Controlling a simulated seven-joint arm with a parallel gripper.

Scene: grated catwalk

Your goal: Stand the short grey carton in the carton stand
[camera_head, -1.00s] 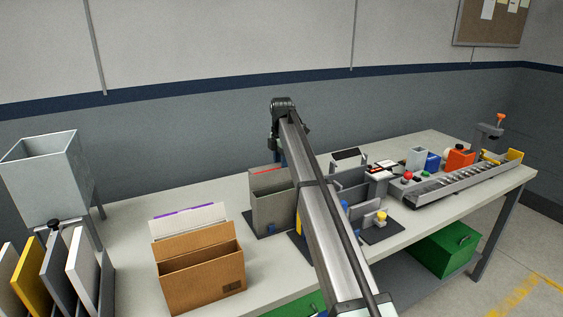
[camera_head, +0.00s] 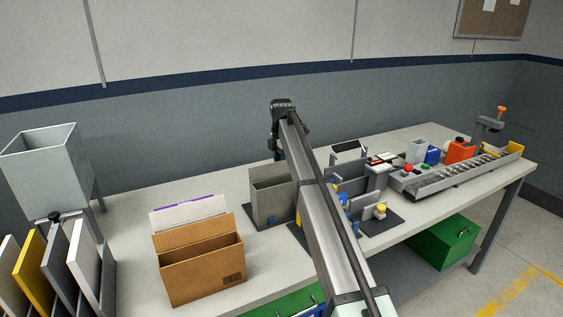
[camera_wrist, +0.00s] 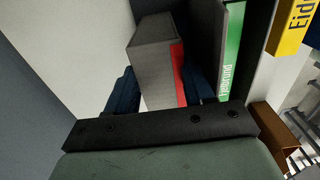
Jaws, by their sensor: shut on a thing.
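In the wrist view a grey carton (camera_wrist: 152,55) with a red strip along one edge sits between the two dark blue fingers of my gripper (camera_wrist: 161,90). The gripper is shut on it. A dark grey upright panel (camera_wrist: 207,40) and a green, lettered face (camera_wrist: 231,55) stand just right of the carton. In the head view my arm hides the gripper and the carton. An open-topped grey holder (camera_head: 273,205) stands on a dark base left of my arm. I cannot tell which fixture is the carton stand.
A brown cardboard box (camera_head: 202,272) with a white, purple-edged sheet (camera_head: 188,214) stands at front left. Upright panels (camera_head: 60,260) and a metal hopper (camera_head: 40,165) are at far left. Grey fixtures (camera_head: 376,180) and a long grey tray (camera_head: 460,172) crowd the right. Bare tabletop shows behind the box.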

